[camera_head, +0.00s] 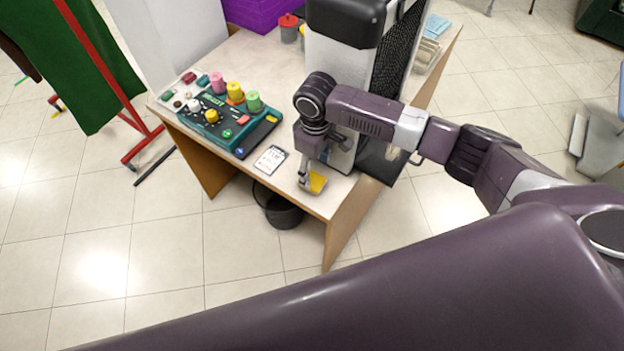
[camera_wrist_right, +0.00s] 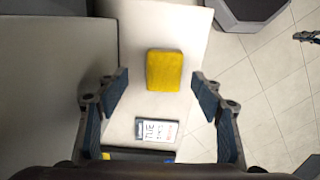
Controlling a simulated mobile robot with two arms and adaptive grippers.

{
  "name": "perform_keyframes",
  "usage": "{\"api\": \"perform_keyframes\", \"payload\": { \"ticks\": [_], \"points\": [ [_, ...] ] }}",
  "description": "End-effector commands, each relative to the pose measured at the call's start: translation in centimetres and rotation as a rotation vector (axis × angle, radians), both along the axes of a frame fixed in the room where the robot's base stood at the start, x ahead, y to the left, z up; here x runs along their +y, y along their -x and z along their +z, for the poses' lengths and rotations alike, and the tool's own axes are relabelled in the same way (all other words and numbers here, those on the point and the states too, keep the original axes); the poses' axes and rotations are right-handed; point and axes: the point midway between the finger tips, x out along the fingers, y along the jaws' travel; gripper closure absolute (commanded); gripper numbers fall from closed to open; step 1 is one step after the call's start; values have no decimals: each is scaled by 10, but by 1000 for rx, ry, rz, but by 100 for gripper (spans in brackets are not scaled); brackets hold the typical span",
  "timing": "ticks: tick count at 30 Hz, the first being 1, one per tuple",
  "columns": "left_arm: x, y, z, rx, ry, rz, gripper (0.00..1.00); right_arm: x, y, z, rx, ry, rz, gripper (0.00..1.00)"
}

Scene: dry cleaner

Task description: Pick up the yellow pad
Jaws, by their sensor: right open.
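The yellow pad (camera_head: 317,183) lies flat on the desk near its front right corner. It also shows whole in the right wrist view (camera_wrist_right: 164,70), just beyond the fingertips and between their lines. My right gripper (camera_head: 306,184) is above the desk at the pad and hides part of it in the head view. In the right wrist view my right gripper (camera_wrist_right: 158,83) is open, with one finger on each side and nothing between the tips. My left gripper is not in view.
The desk (camera_head: 320,207) also holds a white card (camera_head: 270,159) next to the pad, a green tray (camera_head: 245,146) with several thread spools, and a large dark-topped machine (camera_head: 318,60) behind my gripper. A black bin (camera_head: 283,215) stands below the desk's front edge.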

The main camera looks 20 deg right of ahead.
Motion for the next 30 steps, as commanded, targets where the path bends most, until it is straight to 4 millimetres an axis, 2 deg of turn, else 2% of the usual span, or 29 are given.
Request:
{"api": "perform_keyframes", "payload": {
  "ticks": [4,9,18,28,30],
  "points": [
    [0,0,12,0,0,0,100,8,1,-18,4,0,1,39],
    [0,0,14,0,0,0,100,8,1,-39,1,1,1,39],
    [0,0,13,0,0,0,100,8,0,-44,-1,-1,2,39],
    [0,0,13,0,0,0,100,8,0,-44,-1,-1,2,74],
    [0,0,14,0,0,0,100,8,0,-44,-2,-1,2,77]
  ]
}}
